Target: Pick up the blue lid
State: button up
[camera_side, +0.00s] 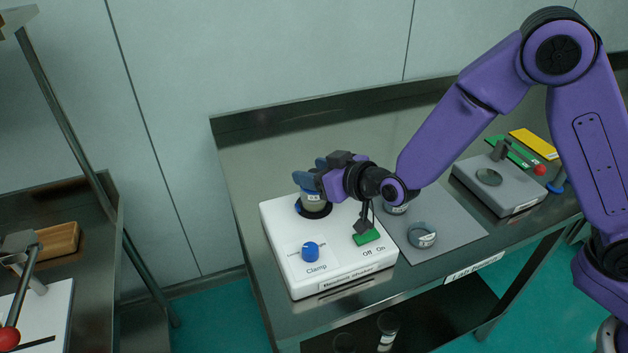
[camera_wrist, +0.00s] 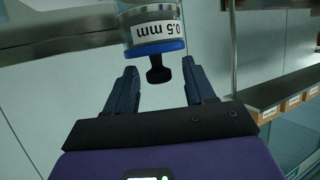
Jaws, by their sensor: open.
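The blue lid (camera_wrist: 157,47), with a black knob (camera_wrist: 158,71), sits on a clear sieve container (camera_wrist: 135,14) labelled "0.5 mm" in the wrist view, where it appears upside down. My gripper (camera_wrist: 160,76) is open, its two fingers on either side of the knob with visible gaps. In the side view my gripper (camera_side: 310,172) is at the top of the sieve container (camera_side: 314,202), which stands upright on the white shaker (camera_side: 340,277). There the gripper largely hides the lid, and I cannot tell its edge from the fingers.
The shaker has a blue clamp knob (camera_side: 310,251) and a green switch (camera_side: 367,237). Beside it, a grey mat (camera_side: 455,232) holds a grey ring-shaped part (camera_side: 422,236). A grey device (camera_side: 500,187) with a red-tipped lever stands farther right. The bench left of the shaker is clear.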

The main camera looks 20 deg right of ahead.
jog(key=shift+x, duration=1.15)
jog(key=shift+c, duration=0.3)
grip_shut()
jog(key=shift+r, duration=0.15)
